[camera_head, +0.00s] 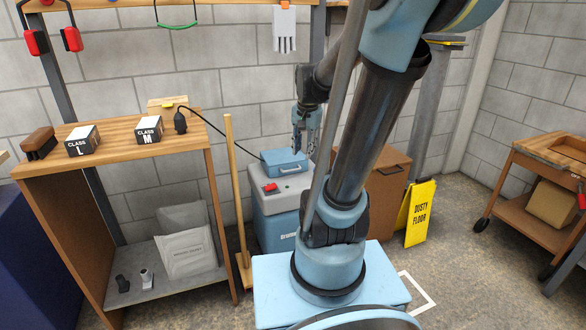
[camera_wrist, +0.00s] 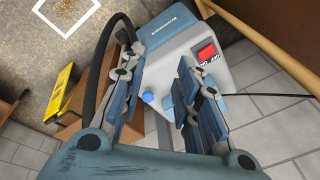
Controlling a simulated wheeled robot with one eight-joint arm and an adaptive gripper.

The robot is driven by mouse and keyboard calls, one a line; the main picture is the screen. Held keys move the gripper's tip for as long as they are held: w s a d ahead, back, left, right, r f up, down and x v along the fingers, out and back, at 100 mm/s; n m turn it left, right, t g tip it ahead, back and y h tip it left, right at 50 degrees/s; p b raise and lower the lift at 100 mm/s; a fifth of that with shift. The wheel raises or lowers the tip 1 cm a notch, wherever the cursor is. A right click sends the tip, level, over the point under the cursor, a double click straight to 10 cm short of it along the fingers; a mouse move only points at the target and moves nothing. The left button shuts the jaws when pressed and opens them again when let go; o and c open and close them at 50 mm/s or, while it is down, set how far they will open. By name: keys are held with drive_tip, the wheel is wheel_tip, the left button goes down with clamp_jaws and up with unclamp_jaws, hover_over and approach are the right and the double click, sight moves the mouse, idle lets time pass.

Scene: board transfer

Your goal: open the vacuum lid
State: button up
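The vacuum (camera_head: 276,230) is a grey and blue box standing on the floor behind my arm in the head view. Its blue lid (camera_head: 280,158) has a handle on the front and looks closed. A red switch (camera_head: 270,188) is on the vacuum's top, left of centre. My gripper (camera_head: 303,150) hangs over the right part of the lid, fingers pointing down. In the wrist view, my gripper (camera_wrist: 163,62) is open, its fingers apart with nothing seen held. The vacuum's grey top (camera_wrist: 182,48) shows beyond and between the fingers; the lid there is largely hidden by the right finger.
A wooden shelf (camera_head: 130,118) with two class boxes stands left, a wooden pole (camera_head: 236,190) beside the vacuum. A black cable (camera_head: 222,132) runs to the vacuum. A brown cabinet (camera_head: 390,178) and a yellow floor sign (camera_head: 420,212) are at right.

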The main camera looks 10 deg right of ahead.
drive_tip(key=w+m, duration=0.4)
drive_tip(key=w, duration=0.7)
drive_tip(key=m, duration=0.4)
approach(293, 170)
drive_tip(key=shift+m, duration=0.3)
drive_tip(key=f, duration=0.2)
drive_tip(key=w+f, duration=0.1)
drive_tip(key=f, duration=0.2)
drive_tip(key=w+f, duration=0.1)
drive_tip(key=f, duration=0.1)
drive_tip(key=shift+f, duration=0.2)
clamp_jaws()
